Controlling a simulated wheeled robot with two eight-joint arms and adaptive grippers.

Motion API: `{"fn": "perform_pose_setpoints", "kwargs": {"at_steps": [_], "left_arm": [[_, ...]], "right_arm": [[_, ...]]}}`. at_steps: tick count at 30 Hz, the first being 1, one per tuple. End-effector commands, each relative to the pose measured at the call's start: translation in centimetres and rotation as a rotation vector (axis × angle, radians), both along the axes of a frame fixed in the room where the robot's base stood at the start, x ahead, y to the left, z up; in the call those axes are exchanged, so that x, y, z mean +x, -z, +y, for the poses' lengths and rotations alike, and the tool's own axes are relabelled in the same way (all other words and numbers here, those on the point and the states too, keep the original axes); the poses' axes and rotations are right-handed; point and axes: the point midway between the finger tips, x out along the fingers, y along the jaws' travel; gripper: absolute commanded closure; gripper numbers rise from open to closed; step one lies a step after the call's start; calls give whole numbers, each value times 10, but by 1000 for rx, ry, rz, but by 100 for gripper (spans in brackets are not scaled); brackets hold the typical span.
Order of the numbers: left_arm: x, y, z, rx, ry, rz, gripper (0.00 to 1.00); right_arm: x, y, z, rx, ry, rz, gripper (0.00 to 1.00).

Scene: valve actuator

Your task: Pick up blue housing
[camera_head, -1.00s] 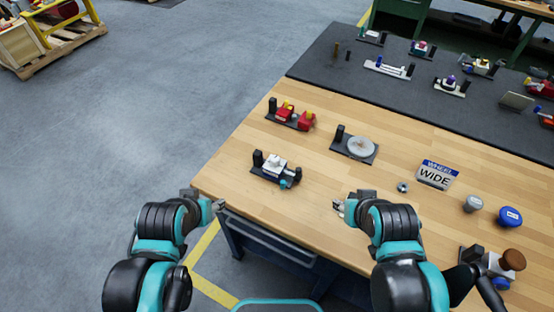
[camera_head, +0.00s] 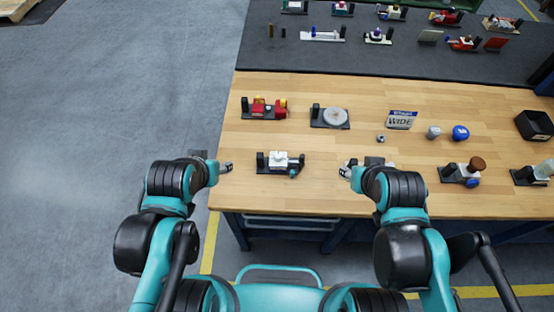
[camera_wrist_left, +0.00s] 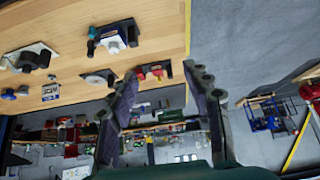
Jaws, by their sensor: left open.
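My left gripper (camera_head: 224,168) is at the bench's front left corner, far left of the blue part. In the left wrist view its two dark fingers (camera_wrist_left: 165,88) are spread with nothing between them. My right gripper (camera_head: 347,170) is over the front edge, left of the blue part; its jaws are too small to read.
Fixtures with red parts (camera_head: 264,108), a grey disc (camera_head: 334,118) and a white block (camera_head: 280,161) stand on the left half. A sign (camera_head: 401,120), a brown-knobbed fixture (camera_head: 466,172) and a black bin (camera_head: 534,125) lie right. A dark mat (camera_head: 390,58) covers the back.

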Motion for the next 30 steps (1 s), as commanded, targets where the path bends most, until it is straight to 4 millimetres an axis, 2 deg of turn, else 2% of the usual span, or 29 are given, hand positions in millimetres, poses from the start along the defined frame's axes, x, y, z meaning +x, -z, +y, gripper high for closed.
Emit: {"fn": "perform_pose_setpoints", "kwargs": {"at_steps": [3,5,11,20,26,30], "left_arm": [[0,1,0,0,0,0,53],[0,1,0,0,0,1,69],[13,-4,-4,-7,1,39,71],[66,-4,-20,-24,3,199,71],[106,12,-35,-29,0,314,71],[133,32,-47,-28,-4,395,71]], "right_arm": [[0,1,0,0,0,0,60],[0,1,0,0,0,0,60],[0,1,0,0,0,0,60],[0,1,0,0,0,0,60],[0,1,0,0,0,0,60],[0,1,0,0,0,0,60]]}}
